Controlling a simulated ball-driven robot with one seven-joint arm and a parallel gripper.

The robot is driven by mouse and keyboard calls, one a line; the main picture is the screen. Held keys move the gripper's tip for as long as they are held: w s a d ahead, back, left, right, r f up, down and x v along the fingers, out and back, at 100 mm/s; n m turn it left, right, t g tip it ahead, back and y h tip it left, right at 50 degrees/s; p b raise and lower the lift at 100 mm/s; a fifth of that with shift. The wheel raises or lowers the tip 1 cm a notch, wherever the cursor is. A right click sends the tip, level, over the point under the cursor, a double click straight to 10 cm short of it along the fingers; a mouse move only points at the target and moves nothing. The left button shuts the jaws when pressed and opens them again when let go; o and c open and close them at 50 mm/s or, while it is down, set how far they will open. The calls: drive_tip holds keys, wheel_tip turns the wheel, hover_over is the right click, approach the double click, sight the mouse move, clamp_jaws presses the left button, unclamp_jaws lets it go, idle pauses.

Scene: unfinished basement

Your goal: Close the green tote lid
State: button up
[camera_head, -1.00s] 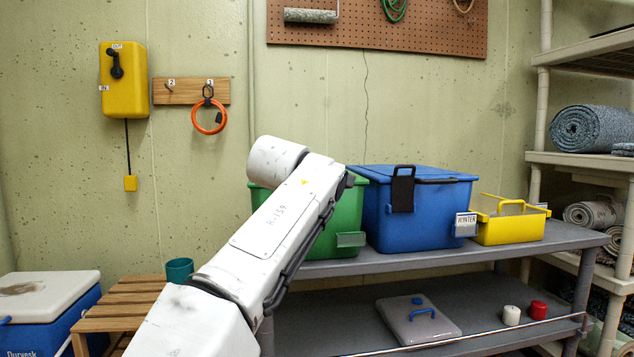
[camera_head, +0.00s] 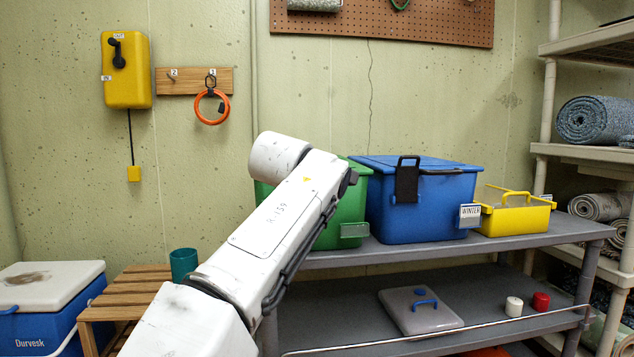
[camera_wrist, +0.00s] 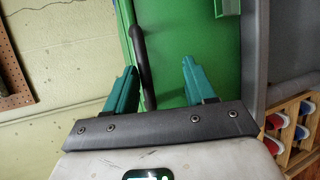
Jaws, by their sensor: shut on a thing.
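The green tote (camera_head: 350,210) stands on the upper shelf, left of the blue tote. My arm hides most of it, so I cannot tell from the head view how its lid sits. In the wrist view a smooth green surface (camera_wrist: 178,62) lies in front of my gripper (camera_wrist: 160,80). A black curved handle (camera_wrist: 140,50) runs along it and passes between my two teal fingers, close to the left one. My gripper is shut on this handle. The fingers are hidden behind my arm in the head view.
The blue tote (camera_head: 425,210) with a black latch stands close on the right, then a yellow caddy (camera_head: 515,220). A grey lid (camera_head: 420,312) lies on the lower shelf. A teal cup (camera_head: 184,264) stands on a slatted wooden stand (camera_head: 135,295) at left.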

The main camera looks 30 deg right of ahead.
drive_tip(key=p+v, duration=0.2)
drive_tip(key=v, duration=0.8)
